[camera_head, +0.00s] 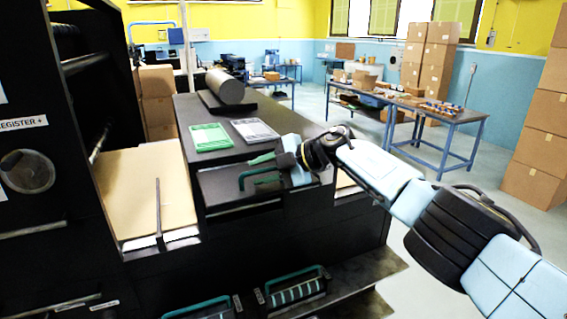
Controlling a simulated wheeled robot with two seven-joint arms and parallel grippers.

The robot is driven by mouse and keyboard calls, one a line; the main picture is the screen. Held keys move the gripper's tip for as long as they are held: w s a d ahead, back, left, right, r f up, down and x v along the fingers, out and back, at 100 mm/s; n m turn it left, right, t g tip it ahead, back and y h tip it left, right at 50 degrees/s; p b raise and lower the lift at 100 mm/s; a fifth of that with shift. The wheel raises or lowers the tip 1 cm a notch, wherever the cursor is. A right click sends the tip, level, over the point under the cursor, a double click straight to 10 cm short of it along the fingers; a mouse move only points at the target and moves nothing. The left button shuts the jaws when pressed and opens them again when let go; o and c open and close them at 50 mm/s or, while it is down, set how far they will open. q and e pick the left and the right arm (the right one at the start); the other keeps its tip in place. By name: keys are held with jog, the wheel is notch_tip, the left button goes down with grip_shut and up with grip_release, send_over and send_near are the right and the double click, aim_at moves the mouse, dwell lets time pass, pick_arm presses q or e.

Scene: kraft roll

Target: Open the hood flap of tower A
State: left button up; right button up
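A dark flap (222,190) with a teal bar handle (242,184) lies in the black machine's top, in the middle of the view. It looks closed, lying nearly level with the machine top. No label naming tower A is readable. My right arm comes in from the right, and its gripper (262,160) is just above and behind the handle. A green fingertip points left there. I cannot tell whether it touches the handle or whether the fingers are apart. My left gripper is not in view.
A green pad (209,138) and a grey pad (254,131) lie on the machine top, near a grey roll (226,87). Brown paper (148,190) lies at the left beside a tall black panel (40,150). Lower teal handles (292,281) stick out below. Blue tables (440,117) stand behind.

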jog(key=shift+d+r+p, duration=0.3)
jog(key=shift+d+r, duration=0.05)
jog(key=shift+d, duration=0.25)
jog(key=b+v, duration=0.1)
jog(key=v, duration=1.1)
jog(key=shift+s, duration=0.15)
